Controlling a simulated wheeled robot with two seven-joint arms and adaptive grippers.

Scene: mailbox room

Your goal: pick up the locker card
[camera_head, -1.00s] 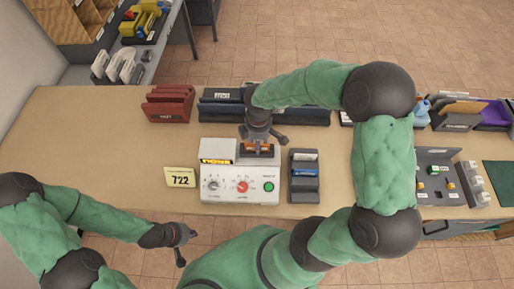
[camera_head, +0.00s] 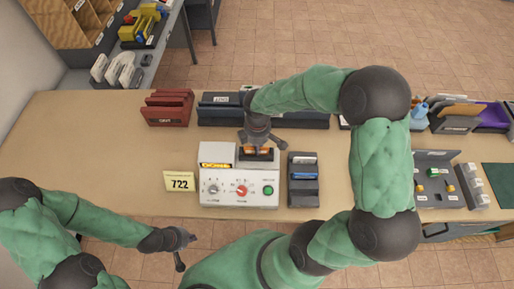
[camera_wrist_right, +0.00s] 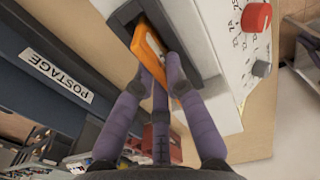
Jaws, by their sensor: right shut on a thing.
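An orange card (camera_wrist_right: 150,55) stands partly in a dark slot in the top of the grey-and-white machine (camera_head: 240,192). I take it to be the locker card; no writing on it is readable. In the head view only a bit of orange (camera_head: 256,150) shows under the fingers. My right gripper (camera_head: 257,143) points down at the slot and is shut on the card. Its purple-grey fingers (camera_wrist_right: 160,80) lie against the card in the right wrist view. My left gripper (camera_head: 184,249) hangs in front of the table's near edge, away from everything; its finger gap is unclear.
A 722 sign (camera_head: 179,181) stands left of the machine, and a dark card holder (camera_head: 303,190) stands close to its right. A red rack (camera_head: 167,107) and a dark postage tray (camera_head: 218,110) stand behind. The table's left part is clear.

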